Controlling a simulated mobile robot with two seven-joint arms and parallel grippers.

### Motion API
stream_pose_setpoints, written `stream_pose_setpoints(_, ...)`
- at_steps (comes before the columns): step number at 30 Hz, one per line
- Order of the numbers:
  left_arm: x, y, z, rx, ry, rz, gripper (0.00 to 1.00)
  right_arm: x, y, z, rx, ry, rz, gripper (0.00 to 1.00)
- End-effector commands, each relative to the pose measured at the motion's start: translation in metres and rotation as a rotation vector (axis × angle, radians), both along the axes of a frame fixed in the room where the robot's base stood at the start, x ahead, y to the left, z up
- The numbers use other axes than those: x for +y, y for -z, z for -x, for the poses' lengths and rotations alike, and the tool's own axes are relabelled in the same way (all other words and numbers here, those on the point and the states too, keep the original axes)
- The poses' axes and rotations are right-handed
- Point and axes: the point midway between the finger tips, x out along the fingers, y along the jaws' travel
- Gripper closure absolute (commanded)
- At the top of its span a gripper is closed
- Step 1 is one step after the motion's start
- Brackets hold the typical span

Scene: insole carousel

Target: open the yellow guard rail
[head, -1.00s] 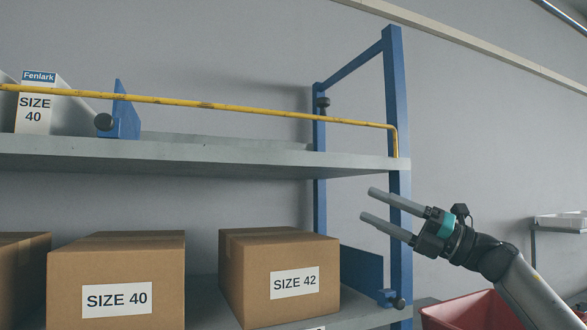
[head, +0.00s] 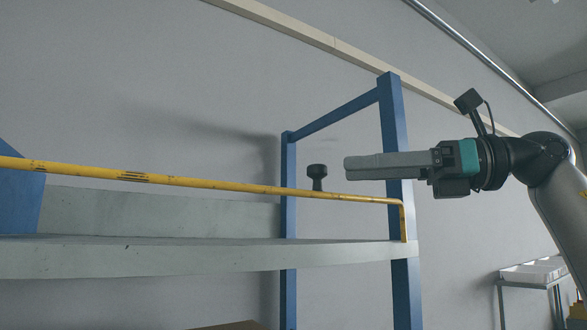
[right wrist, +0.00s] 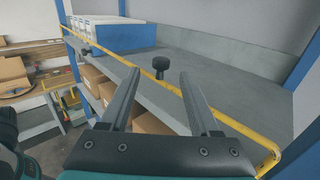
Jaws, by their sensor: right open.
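The yellow guard rail (head: 240,187) runs along the front of the upper shelf, and its right end bends down to the shelf by the blue post. It is down across the shelf front. A black knob (head: 317,176) stands up at the rail near that end; it also shows in the right wrist view (right wrist: 161,65). My right gripper (head: 347,167) is level and points left, just right of the knob. In the right wrist view its two fingers (right wrist: 158,73) are apart and empty, with the knob ahead of their tips.
The grey upper shelf (head: 200,258) hangs between blue posts (head: 401,230). A blue-fronted bin (right wrist: 122,36) sits at the far end of the shelf in the right wrist view. Cardboard boxes (right wrist: 90,75) stand on the level below.

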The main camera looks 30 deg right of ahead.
Motion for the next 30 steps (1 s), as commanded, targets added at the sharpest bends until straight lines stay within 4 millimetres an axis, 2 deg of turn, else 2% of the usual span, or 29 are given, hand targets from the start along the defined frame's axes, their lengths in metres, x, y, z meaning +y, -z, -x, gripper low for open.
stream_pose_setpoints(6, 0.004, -0.009, -0.002, -0.003, -0.002, -0.005, 0.5, 0.038, -0.001, -0.031, 0.001, -0.005, 0.0, 0.37)
stream_pose_setpoints(12, 0.004, -0.015, -0.005, -0.008, -0.004, -0.005, 0.5, 0.061, -0.001, -0.052, 0.001, -0.003, -0.002, 0.37)
stream_pose_setpoints(18, 0.004, -0.018, -0.008, -0.014, -0.004, -0.005, 0.5, 0.071, -0.001, -0.061, 0.001, -0.001, -0.003, 0.37)
stream_pose_setpoints(26, 0.004, -0.017, -0.008, -0.015, -0.004, -0.004, 0.5, 0.072, 0.0, -0.062, 0.001, -0.001, -0.003, 0.37)
stream_pose_setpoints(30, 0.004, -0.017, -0.008, -0.015, -0.003, -0.005, 0.5, 0.072, 0.0, -0.062, 0.001, -0.001, -0.003, 0.51)
